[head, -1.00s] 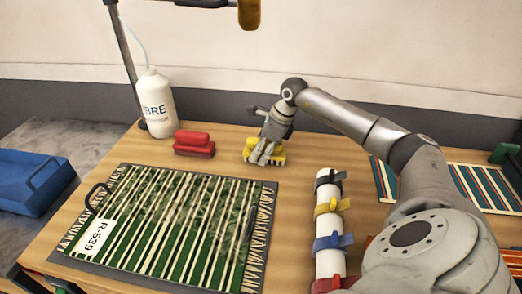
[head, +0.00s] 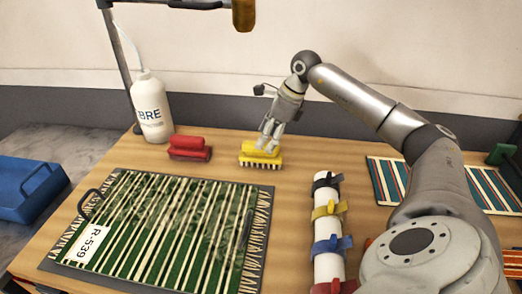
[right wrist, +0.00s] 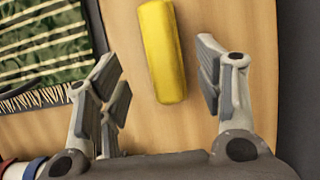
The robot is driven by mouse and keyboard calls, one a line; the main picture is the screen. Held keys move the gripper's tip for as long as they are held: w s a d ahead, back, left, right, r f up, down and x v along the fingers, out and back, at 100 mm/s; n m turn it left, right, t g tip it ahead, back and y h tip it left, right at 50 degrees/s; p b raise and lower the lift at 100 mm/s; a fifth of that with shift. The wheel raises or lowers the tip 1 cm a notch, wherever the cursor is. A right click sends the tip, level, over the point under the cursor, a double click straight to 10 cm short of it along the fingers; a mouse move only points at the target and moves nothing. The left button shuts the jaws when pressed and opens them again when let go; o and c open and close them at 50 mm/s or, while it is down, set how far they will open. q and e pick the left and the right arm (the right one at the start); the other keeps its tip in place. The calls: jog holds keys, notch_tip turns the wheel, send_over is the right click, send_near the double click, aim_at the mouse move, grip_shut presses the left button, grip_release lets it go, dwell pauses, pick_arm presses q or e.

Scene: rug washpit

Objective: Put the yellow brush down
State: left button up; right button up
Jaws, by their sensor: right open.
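The yellow brush (head: 260,157) stands on the wooden table behind the green striped rug, its pale bristles down. In the right wrist view, the brush (right wrist: 162,50) lies between the lines of the two fingers, ahead of the tips. My right gripper (head: 270,142) is open just above the brush's handle. In the right wrist view, the right gripper (right wrist: 162,85) has its fingers spread wide with nothing held. My left gripper is not in view.
A red brush (head: 188,148) and a white bottle (head: 153,108) stand left of the yellow brush. The green rug (head: 170,230) lies in front on a dark tray. A white tube with coloured straps (head: 327,225) lies right of it. A blue bin (head: 30,187) is far left.

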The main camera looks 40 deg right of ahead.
jog(key=shift+v, duration=1.3)
